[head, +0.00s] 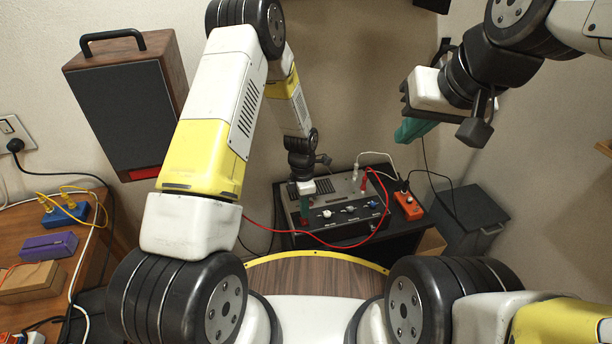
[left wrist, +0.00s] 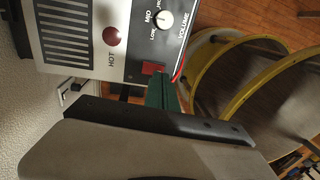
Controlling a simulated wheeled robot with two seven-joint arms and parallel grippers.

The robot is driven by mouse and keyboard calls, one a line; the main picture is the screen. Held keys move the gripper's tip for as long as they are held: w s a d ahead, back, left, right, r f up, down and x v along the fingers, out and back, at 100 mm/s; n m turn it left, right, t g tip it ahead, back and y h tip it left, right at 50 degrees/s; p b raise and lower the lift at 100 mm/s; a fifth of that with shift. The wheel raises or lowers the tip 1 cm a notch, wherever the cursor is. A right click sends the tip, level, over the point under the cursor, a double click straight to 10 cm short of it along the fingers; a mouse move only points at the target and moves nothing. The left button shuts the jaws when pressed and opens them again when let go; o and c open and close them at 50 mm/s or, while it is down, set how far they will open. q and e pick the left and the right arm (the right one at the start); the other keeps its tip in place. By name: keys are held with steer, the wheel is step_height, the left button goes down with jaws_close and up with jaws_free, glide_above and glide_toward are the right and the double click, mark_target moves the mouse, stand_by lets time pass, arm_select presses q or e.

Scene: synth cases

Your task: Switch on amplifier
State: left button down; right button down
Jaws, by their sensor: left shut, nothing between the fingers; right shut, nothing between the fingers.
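The amplifier (head: 345,226) is a grey and black box on a black stand, with knobs along its front panel. In the left wrist view its panel shows a dark red round lamp (left wrist: 114,36) by the word HOT, a white volume knob (left wrist: 161,20) and a small red switch (left wrist: 152,68). My left gripper (head: 304,207) is shut and empty at the amplifier's front left. Its green fingertips (left wrist: 161,92) are right beside the red switch; I cannot tell whether they touch it. The switch's position is unclear. My right gripper (head: 413,131) is shut and empty, raised above and right of the amplifier.
Red and white cables plug into the amplifier's top. A wooden speaker (head: 130,100) is at the left, above a side table with small coloured boxes (head: 48,246).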

mark_target(305, 223)
arm_select(q)
steer(key=shift+s+f, duration=0.15)
steer(key=shift+f, duration=1.3)
steer(key=shift+s+d+f, duration=0.1)
steer(key=shift+s+f, duration=0.05)
steer(key=shift+f, duration=0.1)
steer(key=shift+w+a+r, duration=0.1)
steer(key=shift+w+a, duration=0.05)
steer(key=shift+w, duration=0.3)
steer(key=shift+w+a+r, duration=0.1)
steer(key=shift+w, duration=0.3)
steer(key=shift+r, duration=0.1)
